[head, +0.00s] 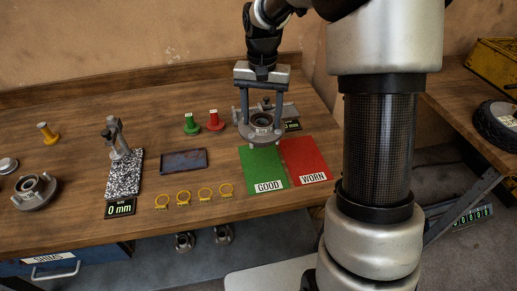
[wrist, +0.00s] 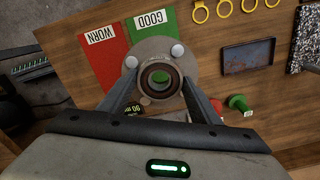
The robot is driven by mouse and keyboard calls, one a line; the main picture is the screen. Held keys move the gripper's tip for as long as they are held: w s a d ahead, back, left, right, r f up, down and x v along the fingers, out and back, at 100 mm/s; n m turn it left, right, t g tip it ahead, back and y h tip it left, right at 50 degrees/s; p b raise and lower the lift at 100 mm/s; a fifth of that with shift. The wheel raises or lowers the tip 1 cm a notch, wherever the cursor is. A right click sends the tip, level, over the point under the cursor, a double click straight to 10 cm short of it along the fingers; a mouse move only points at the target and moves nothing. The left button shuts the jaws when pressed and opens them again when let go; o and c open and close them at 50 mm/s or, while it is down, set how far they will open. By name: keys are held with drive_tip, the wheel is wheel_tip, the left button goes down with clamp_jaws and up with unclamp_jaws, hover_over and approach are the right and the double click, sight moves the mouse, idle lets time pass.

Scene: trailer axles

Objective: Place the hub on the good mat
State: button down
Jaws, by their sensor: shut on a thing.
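My gripper (head: 262,110) is shut on a grey metal hub (head: 262,131) with a round flange and dark centre bore. The hub shows in the wrist view (wrist: 158,78) between both fingers. In the head view it overlaps the far edge of the green GOOD mat (head: 263,167) and seems held above the table; the exact gap cannot be told. The red WORN mat (head: 305,160) lies directly right of the green mat. In the wrist view the hub covers parts of both mats' near ends. A second hub (head: 35,192) sits at the table's left.
A green stamp (head: 191,124) and a red stamp (head: 214,121) stand left of my gripper. A dark tray (head: 183,160), several yellow rings (head: 183,197) and a gauge on a speckled block (head: 124,174) lie further left. A device with a display (head: 291,125) is behind the mats.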

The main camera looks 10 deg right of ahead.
drive_tip(key=shift+w+f, duration=0.15)
drive_tip(key=shift+f, duration=4.65)
drive_tip(key=shift+f+b, duration=0.1)
drive_tip(key=shift+b, duration=0.2)
drive_tip(key=c, duration=0.6)
unclamp_jaws()
drive_tip(key=shift+f, duration=0.15)
